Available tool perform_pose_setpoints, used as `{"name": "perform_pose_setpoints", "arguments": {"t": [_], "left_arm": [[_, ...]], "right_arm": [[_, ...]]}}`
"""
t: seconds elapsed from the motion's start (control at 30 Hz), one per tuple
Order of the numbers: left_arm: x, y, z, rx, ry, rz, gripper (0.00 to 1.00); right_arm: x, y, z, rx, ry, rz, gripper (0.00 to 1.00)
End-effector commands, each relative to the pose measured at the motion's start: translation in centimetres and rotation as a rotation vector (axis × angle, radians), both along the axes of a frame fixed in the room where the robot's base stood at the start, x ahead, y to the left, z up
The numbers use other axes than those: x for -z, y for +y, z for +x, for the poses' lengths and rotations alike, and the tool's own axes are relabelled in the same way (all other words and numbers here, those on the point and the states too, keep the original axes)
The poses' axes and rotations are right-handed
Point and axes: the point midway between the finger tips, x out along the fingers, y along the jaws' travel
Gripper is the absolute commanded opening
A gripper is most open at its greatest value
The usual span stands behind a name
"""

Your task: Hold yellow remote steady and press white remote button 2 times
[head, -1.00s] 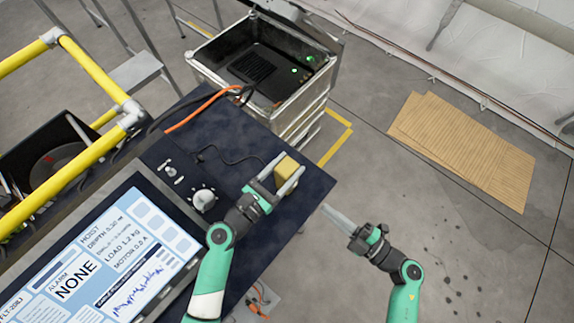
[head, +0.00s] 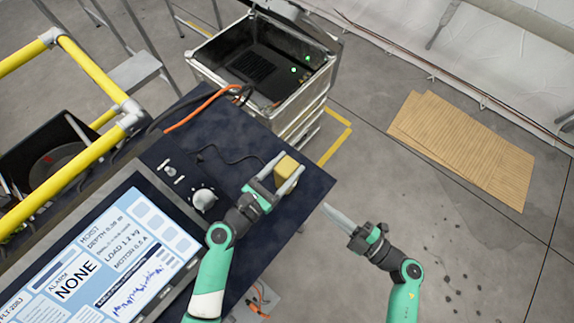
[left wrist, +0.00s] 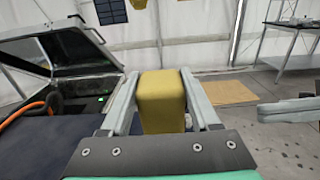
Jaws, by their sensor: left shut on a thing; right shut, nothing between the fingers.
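The yellow remote (head: 286,170) is a yellow block at the right edge of the dark table. My left gripper (head: 287,178) is shut on it, one finger on each side. In the left wrist view the yellow remote (left wrist: 162,100) stands upright between the two grey fingers. No white button shows on the faces I can see. My right gripper (head: 336,215) is shut and empty, to the right of and below the remote, apart from it and beyond the table edge. Its fingers (left wrist: 287,108) show at the right of the left wrist view.
A control panel with a screen (head: 120,255) and knob (head: 204,198) lies at left. An open metal case (head: 318,88) with green lights stands behind the table. Yellow rails (head: 85,67) are at the left. Cardboard sheets (head: 470,150) lie on the floor at right.

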Motion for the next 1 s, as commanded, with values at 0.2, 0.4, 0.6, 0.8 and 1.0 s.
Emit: {"name": "perform_pose_setpoints", "arguments": {"t": [0.2,0.4,0.6,0.8,1.0], "left_arm": [[0.0,0.0,0.0,0.000,0.000,0.000,0.00],[0.0,0.0,0.0,0.000,0.000,0.000,0.00],[0.0,0.0,0.0,0.000,0.000,0.000,0.00],[0.0,0.0,0.0,0.000,0.000,0.000,0.00],[0.0,0.0,0.0,0.000,0.000,0.000,0.00]], "right_arm": [[-0.2,-2.1,2.1,0.131,-0.040,-0.028,0.00],[-3.9,-8.8,6.3,0.481,-0.133,0.003,0.00],[-7.0,-15.8,7.1,0.899,-0.113,0.132,0.00],[-4.4,-14.8,4.6,1.099,0.175,0.284,0.00],[-1.6,-6.6,1.0,0.976,0.446,0.336,0.00]]}}
